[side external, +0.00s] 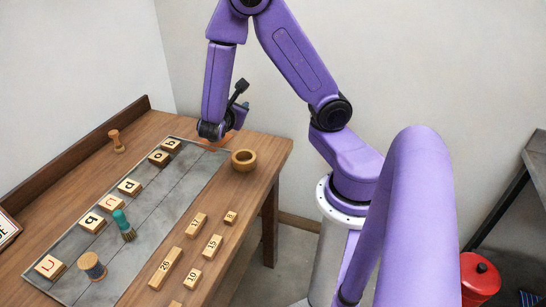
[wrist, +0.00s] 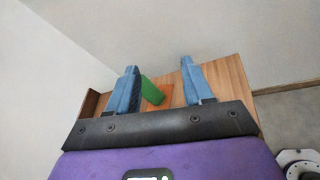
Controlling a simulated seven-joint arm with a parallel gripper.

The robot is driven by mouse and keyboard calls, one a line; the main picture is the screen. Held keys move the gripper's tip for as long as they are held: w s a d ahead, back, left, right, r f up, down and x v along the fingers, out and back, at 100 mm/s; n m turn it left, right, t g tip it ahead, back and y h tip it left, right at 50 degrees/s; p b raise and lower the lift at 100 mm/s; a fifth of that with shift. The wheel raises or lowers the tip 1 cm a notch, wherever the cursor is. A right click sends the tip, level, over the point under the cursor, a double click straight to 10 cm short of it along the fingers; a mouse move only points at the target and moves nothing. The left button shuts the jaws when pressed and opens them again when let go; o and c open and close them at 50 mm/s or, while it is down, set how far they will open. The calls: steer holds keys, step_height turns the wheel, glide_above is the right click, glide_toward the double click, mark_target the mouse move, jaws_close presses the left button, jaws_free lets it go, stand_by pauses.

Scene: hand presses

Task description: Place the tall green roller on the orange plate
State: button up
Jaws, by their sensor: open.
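The tall green roller (wrist: 152,91) shows in the wrist view between the two blue fingers of my gripper (wrist: 160,64), nearer the left finger. It looks slanted in the picture and overlaps the left part of the orange plate (wrist: 167,93); I cannot tell whether it rests on the plate. The fingers are wide apart, with a gap visible on the roller's right. In the side external view my gripper (side external: 212,132) is low at the far end of the table, over the orange plate (side external: 226,138), which is mostly hidden. The roller cannot be made out there.
A wooden bowl (side external: 244,161) stands right of the plate. A grey board (side external: 150,215) carries letter blocks (side external: 129,187), a teal-handled brush (side external: 123,224) and a blue-sided stamp (side external: 92,266). Numbered blocks (side external: 196,223) lie near the table's right edge. A wooden stamp (side external: 116,141) stands back left.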

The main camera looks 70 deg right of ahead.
steer(key=s+a+r+m+g+y, duration=0.1)
steer(key=s+a+m+g+y, duration=0.2)
steer(key=s+a+y, duration=1.1)
steer(key=s+a+m, duration=0.1)
steer(key=s+a, duration=0.4)
steer(key=shift+a+r+g+y, duration=0.3)
steer(key=shift+a+r+y, duration=0.05)
steer(key=shift+r+y, duration=0.05)
